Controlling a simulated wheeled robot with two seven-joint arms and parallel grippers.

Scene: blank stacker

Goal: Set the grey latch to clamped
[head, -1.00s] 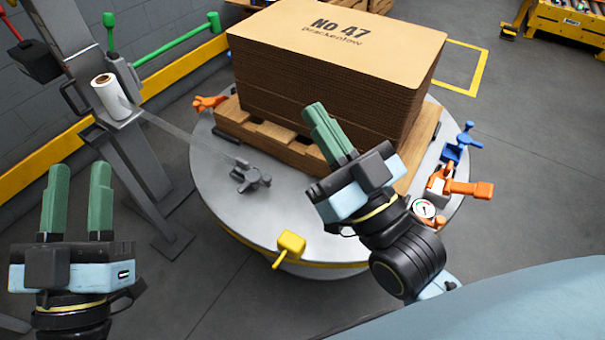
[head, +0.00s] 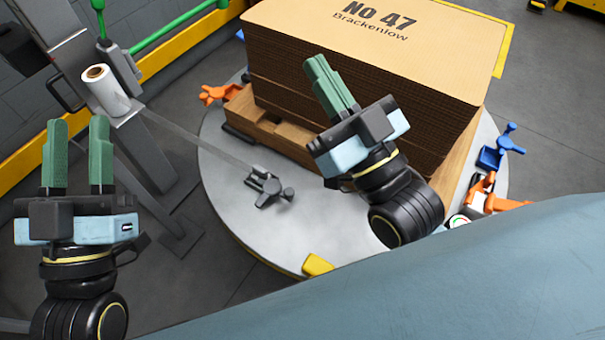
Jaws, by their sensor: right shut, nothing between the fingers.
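The grey latch (head: 267,188) is a small dark grey clamp with a knobbed lever. It sits on the near left part of the round grey turntable (head: 225,170). A translucent strip runs from the film roll to it; I cannot tell whether the latch grips the strip. My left gripper (head: 79,125) is open and empty, at the left of the picture and well left of the latch. My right gripper (head: 318,67) is shut and empty. It shows to the right of the latch, in front of the cardboard stack, apart from the latch.
A cardboard stack (head: 370,50) lies on a wooden pallet (head: 270,140). A white film roll (head: 105,90) stands on a grey post at left. Orange (head: 220,93), blue (head: 500,148) and yellow (head: 318,265) fittings sit around the turntable edge. My own body covers the lower right.

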